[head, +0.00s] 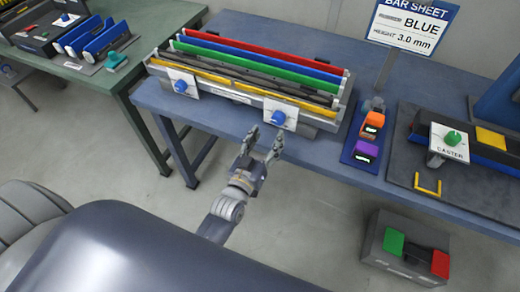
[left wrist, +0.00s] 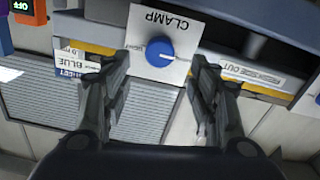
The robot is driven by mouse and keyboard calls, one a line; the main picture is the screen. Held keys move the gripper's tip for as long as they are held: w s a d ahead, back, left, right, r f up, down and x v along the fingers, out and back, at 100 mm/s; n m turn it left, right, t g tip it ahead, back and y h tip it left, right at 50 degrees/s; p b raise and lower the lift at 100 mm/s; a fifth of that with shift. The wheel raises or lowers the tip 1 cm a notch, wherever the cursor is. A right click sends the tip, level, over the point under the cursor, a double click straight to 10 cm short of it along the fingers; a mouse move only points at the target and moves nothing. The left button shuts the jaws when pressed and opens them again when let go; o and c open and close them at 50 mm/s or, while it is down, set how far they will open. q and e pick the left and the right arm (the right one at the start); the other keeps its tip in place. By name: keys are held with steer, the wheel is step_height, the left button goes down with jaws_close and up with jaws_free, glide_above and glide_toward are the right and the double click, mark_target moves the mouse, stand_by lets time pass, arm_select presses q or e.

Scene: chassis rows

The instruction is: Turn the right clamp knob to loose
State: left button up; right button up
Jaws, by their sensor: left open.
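The right clamp knob (head: 278,117) is a blue round knob on a white plate at the front right of the bar fixture (head: 318,121). In the left wrist view the knob (left wrist: 160,52) sits on its white plate (left wrist: 142,22), marked CLAMP, which appears upside down. A pale mark shows on the knob; its setting cannot be read. My left gripper (head: 264,139) is open and empty, just in front of the knob. In the left wrist view its fingers (left wrist: 157,72) stand apart on either side below the knob, not visibly touching it. My right gripper is out of view.
A left clamp knob (head: 181,86) is on the same fixture, which carries red, blue, green, black and yellow bars. Orange (head: 372,121) and purple (head: 366,151) switches stand to the right. A BAR SHEET sign (head: 410,30) stands behind.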

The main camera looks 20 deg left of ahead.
arm_select(q)
steer(key=s, duration=0.5)
steer(key=shift+a, duration=0.1)
stand_by(0.3)
